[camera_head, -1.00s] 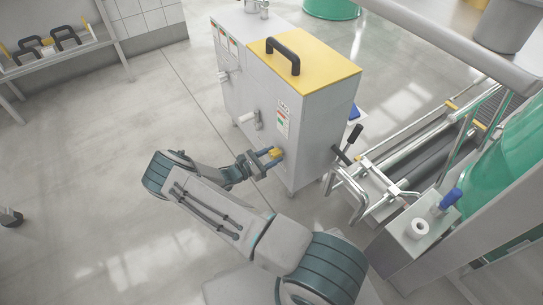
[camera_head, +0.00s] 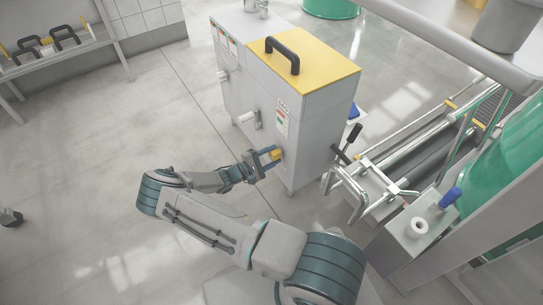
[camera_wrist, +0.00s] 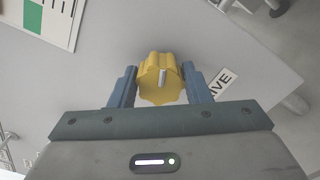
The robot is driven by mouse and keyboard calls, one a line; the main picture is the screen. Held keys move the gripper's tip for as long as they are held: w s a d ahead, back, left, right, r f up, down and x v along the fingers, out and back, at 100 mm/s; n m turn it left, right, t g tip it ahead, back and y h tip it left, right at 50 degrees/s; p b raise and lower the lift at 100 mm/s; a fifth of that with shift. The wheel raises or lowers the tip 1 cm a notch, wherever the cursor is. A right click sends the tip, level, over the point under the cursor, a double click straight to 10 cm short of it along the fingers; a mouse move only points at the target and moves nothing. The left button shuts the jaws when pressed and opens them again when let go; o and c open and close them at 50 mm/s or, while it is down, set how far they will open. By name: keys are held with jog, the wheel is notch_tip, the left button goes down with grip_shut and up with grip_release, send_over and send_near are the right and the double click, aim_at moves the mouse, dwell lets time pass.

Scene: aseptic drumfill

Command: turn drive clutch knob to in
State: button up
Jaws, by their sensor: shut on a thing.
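The drive clutch knob is a yellow, lobed knob (camera_head: 276,154) low on the front face of the grey cabinet (camera_head: 313,135). In the wrist view the knob (camera_wrist: 160,82) sits between the two blue fingers, with a pale pointer mark on its face, nearly upright in the picture and leaning slightly. My gripper (camera_head: 269,158) is shut on the knob, one finger on each side; it also shows in the wrist view (camera_wrist: 160,88). A label (camera_wrist: 222,85) ending in "IVE" is partly hidden behind the right finger. No position words can be read.
A black-handled lever (camera_head: 349,140) and metal rails stand to the right. The cabinet has a yellow top (camera_head: 310,68) with a black handle. The floor at left is open.

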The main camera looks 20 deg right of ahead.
jog(key=shift+f+m, duration=0.1)
jog(key=shift+m, duration=2.1)
jog(key=o, duration=1)
jog(key=s+a, duration=0.1)
jog(key=a, duration=0.3)
jog(key=a+p, duration=0.1)
jog(key=a, duration=0.4)
jog(key=s+a+p, duration=0.1)
jog(key=a, duration=0.3)
jog(key=shift+s+a, duration=0.3)
